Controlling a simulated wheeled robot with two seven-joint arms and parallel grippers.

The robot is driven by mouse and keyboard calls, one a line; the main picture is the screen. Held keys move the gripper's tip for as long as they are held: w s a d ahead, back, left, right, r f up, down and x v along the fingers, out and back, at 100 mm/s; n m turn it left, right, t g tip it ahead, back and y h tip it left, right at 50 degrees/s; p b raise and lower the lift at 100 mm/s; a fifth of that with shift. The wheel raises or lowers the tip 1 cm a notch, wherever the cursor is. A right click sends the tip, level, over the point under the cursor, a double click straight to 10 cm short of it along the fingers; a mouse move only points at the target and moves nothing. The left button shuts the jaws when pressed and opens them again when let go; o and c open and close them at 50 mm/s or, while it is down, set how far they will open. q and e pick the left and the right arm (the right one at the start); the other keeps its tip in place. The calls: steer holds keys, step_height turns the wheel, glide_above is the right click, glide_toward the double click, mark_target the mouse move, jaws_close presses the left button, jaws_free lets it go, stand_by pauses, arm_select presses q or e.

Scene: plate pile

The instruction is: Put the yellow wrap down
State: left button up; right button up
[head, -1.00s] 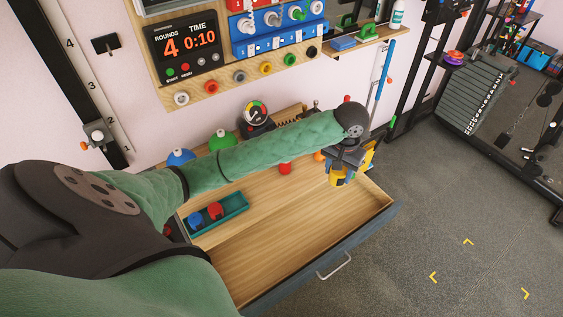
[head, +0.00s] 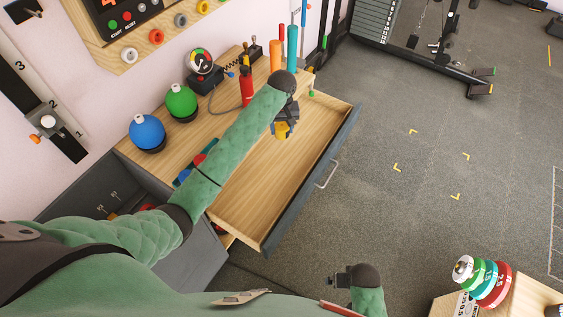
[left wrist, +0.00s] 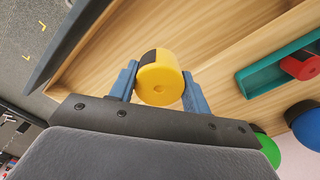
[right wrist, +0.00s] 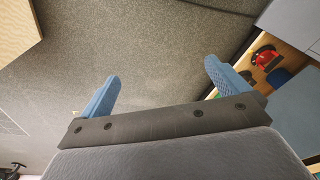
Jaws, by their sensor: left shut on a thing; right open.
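The yellow wrap (left wrist: 160,78) is a yellow roll with a black patch on its side. In the left wrist view it sits between the two blue fingers of my left gripper (left wrist: 158,88), which is shut on it. In the head view my left gripper (head: 284,126) holds the yellow wrap (head: 281,131) over the open wooden drawer (head: 262,185). I cannot tell whether the wrap touches the drawer floor. My right gripper (head: 341,279) is open and empty, low in the head view; its spread fingers show in the right wrist view (right wrist: 160,92).
Blue (head: 147,132) and green (head: 181,102) domes and a red bottle (head: 246,88) stand on the bench top behind. Coloured weight plates (head: 485,280) are stacked at lower right. The drawer's near part is bare.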

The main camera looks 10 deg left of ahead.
arm_select(q)
steer(key=d+f+n+b, duration=0.15)
steer(key=d+f, duration=0.25)
steer(key=f, duration=0.8)
arm_select(e)
step_height(320, 180, up, 10)
steer(key=s, duration=0.1)
arm_select(q)
steer(key=p, duration=0.3)
glide_above(267, 178)
step_height(267, 178, down, 7)
steer(key=shift+w+d, duration=0.1)
steer(key=shift+f, duration=0.45)
steer(key=shift+f+p, duration=0.3)
steer(key=shift+f, duration=1.35)
arm_select(e)
step_height(267, 178, down, 17)
steer(key=s+d, duration=0.1)
steer(key=shift+s+r, duration=0.15)
steer(key=shift+s, duration=0.1)
arm_select(q)
steer(key=shift+f, duration=0.1)
steer(key=o, duration=1)
steer(key=shift+c, duration=0.2)
